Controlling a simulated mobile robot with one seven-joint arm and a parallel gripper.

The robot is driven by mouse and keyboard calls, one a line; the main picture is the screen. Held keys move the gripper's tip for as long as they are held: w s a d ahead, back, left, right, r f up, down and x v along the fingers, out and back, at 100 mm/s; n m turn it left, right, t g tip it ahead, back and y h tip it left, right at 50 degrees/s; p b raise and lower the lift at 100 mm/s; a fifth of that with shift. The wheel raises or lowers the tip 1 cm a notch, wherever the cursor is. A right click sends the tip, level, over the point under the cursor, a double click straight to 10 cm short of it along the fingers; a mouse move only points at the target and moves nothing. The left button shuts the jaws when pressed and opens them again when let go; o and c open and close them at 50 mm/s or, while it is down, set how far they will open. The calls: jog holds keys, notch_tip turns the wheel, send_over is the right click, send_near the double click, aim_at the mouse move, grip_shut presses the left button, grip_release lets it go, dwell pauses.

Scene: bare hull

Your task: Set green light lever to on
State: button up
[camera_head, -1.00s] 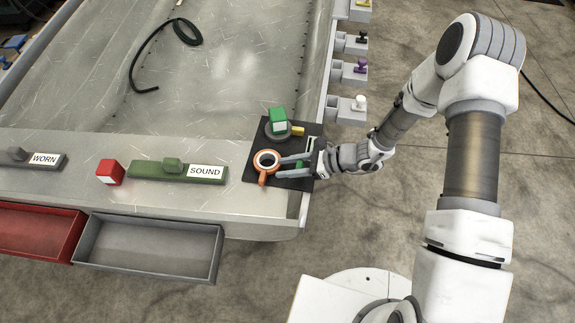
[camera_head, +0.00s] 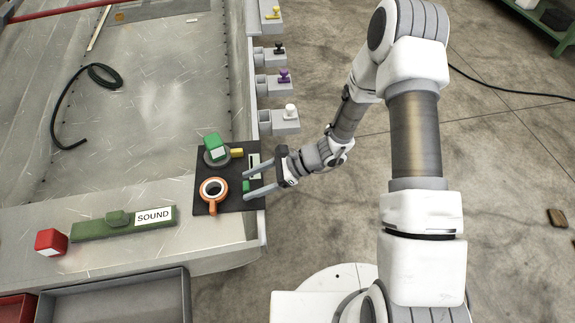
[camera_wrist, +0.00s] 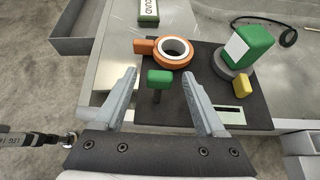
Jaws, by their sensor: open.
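A small green-knobbed lever (camera_head: 246,186) stands at the right part of a black panel (camera_head: 230,206) near the worktop's right edge. In the wrist view its green knob (camera_wrist: 159,77) is on a short dark stem, between the fingers with a gap on both sides. My gripper (camera_head: 244,187) is open and empty around the knob, reaching in from the right. A pale slot or label (camera_head: 255,165) lies beside the lever. I cannot read the lever's setting.
A green block (camera_head: 213,146) on a round grey base with a yellow piece (camera_head: 237,153) stands behind. Several grey brackets with coloured knobs, including a white one (camera_head: 290,112), line the right edge.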

jog(key=p+v, duration=0.1)
jog(key=v, duration=1)
jog(key=shift+d+r, duration=0.15)
jog(key=shift+w, duration=0.1)
